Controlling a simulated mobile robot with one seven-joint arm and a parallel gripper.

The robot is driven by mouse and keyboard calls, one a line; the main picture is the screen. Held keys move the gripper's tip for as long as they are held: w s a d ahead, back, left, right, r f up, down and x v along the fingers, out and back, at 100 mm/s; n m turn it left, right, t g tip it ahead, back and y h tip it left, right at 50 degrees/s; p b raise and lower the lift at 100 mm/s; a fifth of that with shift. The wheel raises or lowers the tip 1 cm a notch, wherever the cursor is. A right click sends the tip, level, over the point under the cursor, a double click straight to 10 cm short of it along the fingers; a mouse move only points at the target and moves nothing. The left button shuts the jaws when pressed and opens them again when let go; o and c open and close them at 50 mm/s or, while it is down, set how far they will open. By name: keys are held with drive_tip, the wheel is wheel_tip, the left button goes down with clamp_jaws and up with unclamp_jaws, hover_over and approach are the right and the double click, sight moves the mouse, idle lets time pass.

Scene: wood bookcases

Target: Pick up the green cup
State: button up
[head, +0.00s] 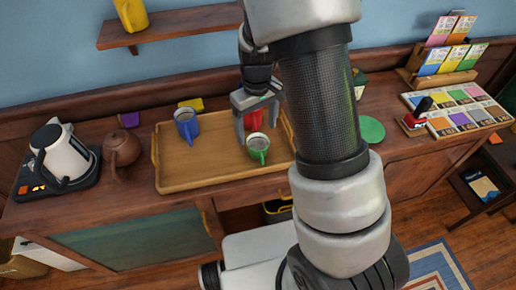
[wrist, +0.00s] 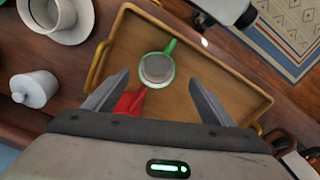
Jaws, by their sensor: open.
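The green cup (head: 258,147) stands upright on a wooden tray (head: 205,180), near its right front part, with its handle toward the front edge. In the wrist view the green cup (wrist: 156,68) shows from above, just beyond and between the fingertips. My gripper (head: 257,122) is open above the tray, fingers pointing down and empty. The wrist view shows both fingers of my gripper (wrist: 158,82) spread apart. A red cup (head: 253,119) is behind the green one, partly hidden by my gripper; it also shows low in the wrist view (wrist: 130,101).
A blue cup (head: 187,122) stands at the tray's left. A teapot (head: 121,148) and a kettle (head: 62,155) are further left. The wrist view shows a white cup on a saucer (wrist: 75,33) and a white lidded jar (wrist: 35,88) outside the tray. The tray's front left is bare.

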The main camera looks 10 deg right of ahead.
sight(259, 143)
wheel_tip(259, 143, down, 3)
drive_tip(key=shift+r, duration=0.15)
drive_tip(key=f, duration=0.5)
drive_tip(key=shift+w+d, duration=0.1)
drive_tip(key=shift+d, duration=0.2)
drive_tip(key=c, duration=1.2)
